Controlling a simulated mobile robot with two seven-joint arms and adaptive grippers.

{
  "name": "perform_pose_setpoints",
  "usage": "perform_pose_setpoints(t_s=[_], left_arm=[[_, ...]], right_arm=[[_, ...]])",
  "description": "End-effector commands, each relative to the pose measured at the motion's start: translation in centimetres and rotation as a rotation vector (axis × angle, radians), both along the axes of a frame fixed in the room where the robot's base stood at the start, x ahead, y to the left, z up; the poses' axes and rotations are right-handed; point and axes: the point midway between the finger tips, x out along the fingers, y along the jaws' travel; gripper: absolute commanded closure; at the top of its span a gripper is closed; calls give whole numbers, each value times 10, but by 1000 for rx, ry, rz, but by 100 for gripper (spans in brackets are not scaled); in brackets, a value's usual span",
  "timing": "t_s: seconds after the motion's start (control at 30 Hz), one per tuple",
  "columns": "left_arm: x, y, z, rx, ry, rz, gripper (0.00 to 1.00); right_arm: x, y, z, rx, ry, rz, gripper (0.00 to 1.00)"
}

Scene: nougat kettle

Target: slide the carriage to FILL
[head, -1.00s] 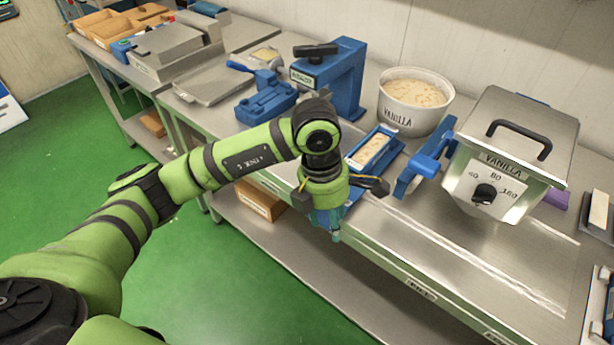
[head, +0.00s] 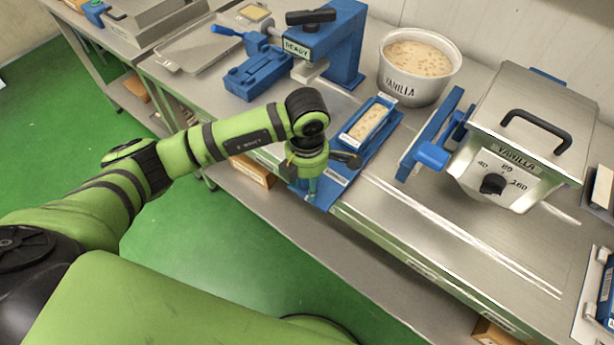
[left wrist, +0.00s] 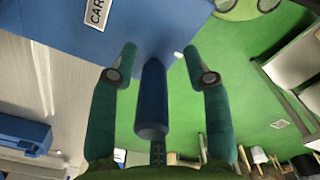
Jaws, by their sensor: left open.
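The blue carriage (head: 388,128) sits on the steel bench with a pale, speckled slab (head: 368,122) in its tray. It is in front of the white VANILLA tub (head: 416,78). My left gripper (head: 311,186) points down at the carriage's near end, by the bench's front edge; its wrist partly hides that end. In the left wrist view a blue plate (left wrist: 150,28) carries a label starting "CAR". A dark blue handle (left wrist: 152,100) stands between my two open teal fingers, with visible gaps on both sides. I cannot read a FILL mark.
The steel VANILLA kettle (head: 515,150) with a dial and a blue lever (head: 432,155) stands right of the carriage. A blue press (head: 338,45) marked READY stands behind, to the left. The bench front right of the carriage is bare. A box (head: 252,172) lies on the lower shelf.

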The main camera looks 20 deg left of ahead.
Motion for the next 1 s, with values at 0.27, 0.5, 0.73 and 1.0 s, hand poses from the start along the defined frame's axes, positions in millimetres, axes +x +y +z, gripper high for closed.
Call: perform_pose_setpoints(t_s=[0.27,0.5,0.73,1.0], left_arm=[[0,0,0,0,0,0,87],[1,0,0,-1,-3,1,51],[0,0,0,-1,-1,0,51],[2,-1,19,-2,-6,0,51]], right_arm=[[-2,0,0,-1,4,0,60],[-1,1,0,1,2,-1,60],[-1,0,0,1,2,-1,60],[0,-2,0,-2,1,1,60]])
